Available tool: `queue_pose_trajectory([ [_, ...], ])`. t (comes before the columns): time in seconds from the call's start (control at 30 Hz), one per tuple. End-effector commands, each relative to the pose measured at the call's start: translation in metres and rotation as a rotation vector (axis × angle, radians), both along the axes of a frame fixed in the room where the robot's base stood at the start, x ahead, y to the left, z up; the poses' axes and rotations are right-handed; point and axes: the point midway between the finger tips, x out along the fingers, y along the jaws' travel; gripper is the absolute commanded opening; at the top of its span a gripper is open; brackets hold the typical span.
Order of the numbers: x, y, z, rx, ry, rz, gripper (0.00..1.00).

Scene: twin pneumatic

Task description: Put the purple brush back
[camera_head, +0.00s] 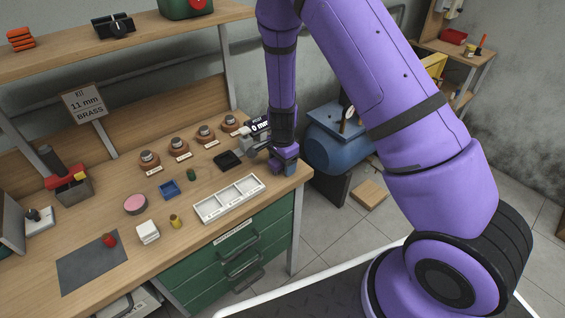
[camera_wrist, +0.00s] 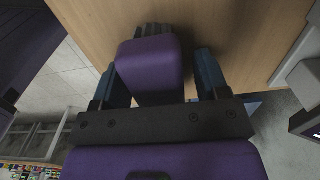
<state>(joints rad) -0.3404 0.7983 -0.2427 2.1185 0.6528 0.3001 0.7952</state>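The purple brush (camera_wrist: 148,68), a purple block with dark ridged bristles at its far end, lies between the two blue fingers of my gripper (camera_wrist: 157,75) in the wrist view. The left finger is close beside it; a gap shows between the brush and the right finger. The fingers stand apart, and I see no grip on both sides. In the head view my gripper (camera_head: 287,166) is low at the right end of the wooden workbench (camera_head: 110,181); the brush cannot be made out there.
A white divided tray (camera_head: 229,199) and a black tray (camera_head: 228,160) are left of my gripper. A grey gauge with a "0 mm" display (camera_head: 259,127) stands close behind it. Several brass fittings (camera_head: 179,146) line the back. A blue compressor tank (camera_head: 335,136) is off the bench's right end.

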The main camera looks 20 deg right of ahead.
Motion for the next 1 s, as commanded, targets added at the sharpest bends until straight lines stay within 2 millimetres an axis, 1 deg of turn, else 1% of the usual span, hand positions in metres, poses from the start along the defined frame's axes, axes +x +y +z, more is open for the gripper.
queue_pose_trajectory([
  [0.23, 0.000, 0.000, 0.001, 0.000, 0.000, 0.000, 0.68],
  [0.37, 0.000, 0.001, 0.009, 0.001, -0.002, 0.002, 0.68],
  [0.47, 0.001, 0.001, 0.024, 0.000, -0.003, 0.003, 0.68],
  [0.7, 0.001, 0.001, 0.073, 0.002, -0.005, 0.003, 0.68],
  [0.8, 0.001, 0.001, 0.091, 0.001, -0.004, 0.002, 0.68],
  [0.9, 0.001, 0.000, 0.106, 0.001, -0.003, 0.002, 0.68],
  [1.0, 0.000, 0.000, 0.115, 0.000, -0.001, 0.002, 0.68],
])
